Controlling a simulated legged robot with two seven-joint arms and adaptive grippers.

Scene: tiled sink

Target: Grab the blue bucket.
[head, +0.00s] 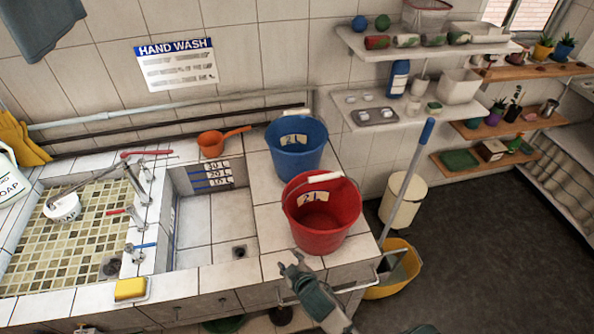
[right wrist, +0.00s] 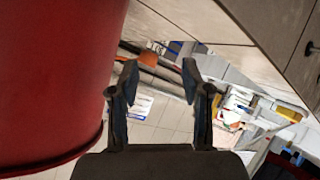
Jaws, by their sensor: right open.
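The blue bucket (head: 297,158) stands upright on the white tiled counter at the back, against the wall side, with a label and a pale handle grip at its rim. The red bucket (head: 322,222) stands in front of it, nearer the counter's front edge. My right gripper (head: 290,262) is open and empty at the front edge of the counter, just below and left of the red bucket. In the right wrist view the two fingers (right wrist: 160,80) are spread, with the red bucket (right wrist: 55,75) filling the left side. The blue bucket does not show clearly there. My left gripper is not in view.
An orange dipper (head: 212,144) lies left of the blue bucket beside the tiled basin (head: 212,235). A yellow mop bucket (head: 392,270) with a mop handle (head: 408,180) stands on the floor at right. Wall shelves (head: 385,110) hang above right.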

